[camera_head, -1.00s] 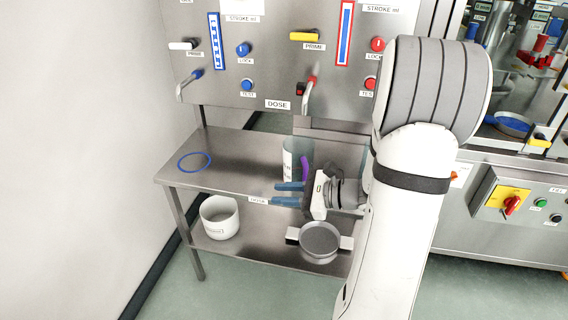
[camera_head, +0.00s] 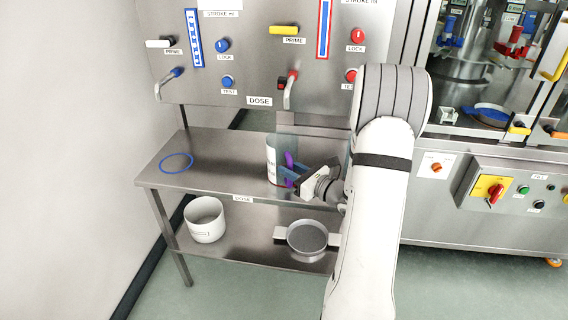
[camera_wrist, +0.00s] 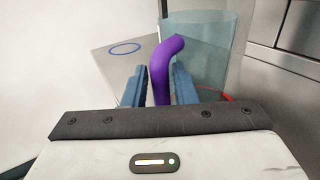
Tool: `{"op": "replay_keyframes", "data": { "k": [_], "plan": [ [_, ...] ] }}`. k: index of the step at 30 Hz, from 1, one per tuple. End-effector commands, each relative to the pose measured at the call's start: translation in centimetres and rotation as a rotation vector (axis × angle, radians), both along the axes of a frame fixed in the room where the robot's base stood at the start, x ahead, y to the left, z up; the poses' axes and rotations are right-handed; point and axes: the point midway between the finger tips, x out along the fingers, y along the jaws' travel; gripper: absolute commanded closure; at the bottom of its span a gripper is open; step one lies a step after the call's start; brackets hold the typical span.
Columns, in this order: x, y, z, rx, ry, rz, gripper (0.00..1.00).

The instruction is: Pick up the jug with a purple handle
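The jug (camera_head: 271,158) is a clear upright vessel with white marking low on its side, standing on the upper steel shelf. Its purple handle (camera_head: 289,162) faces my gripper. My gripper (camera_head: 281,174) reaches in from the right with its blue fingers at the handle. In the wrist view the handle (camera_wrist: 160,82) rises between the two blue fingers (camera_wrist: 160,70), and the jug body (camera_wrist: 222,55) stands just beyond, right of centre. The fingers are apart, with the handle between them and no clear grip on it. The handle's lower part is hidden behind my gripper.
A blue ring (camera_head: 176,163) marks the shelf's left part, which is clear. A white pot (camera_head: 205,222) and a round grey pan (camera_head: 307,238) are on the lower shelf. Taps and a dosing panel (camera_head: 250,60) are above; a control box (camera_head: 492,190) is at right.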

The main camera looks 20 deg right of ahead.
Motion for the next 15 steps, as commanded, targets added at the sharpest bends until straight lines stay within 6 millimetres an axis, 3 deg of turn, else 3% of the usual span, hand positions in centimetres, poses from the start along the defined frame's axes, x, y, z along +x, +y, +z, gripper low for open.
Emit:
{"op": "replay_keyframes", "data": {
  "k": [8, 15],
  "plan": [
    [0.33, 0.20, -0.02, 0.000, 0.001, 0.001, 0.75],
    [0.32, 0.22, -0.01, -0.001, 0.001, 0.001, 0.95]
  ]
}}
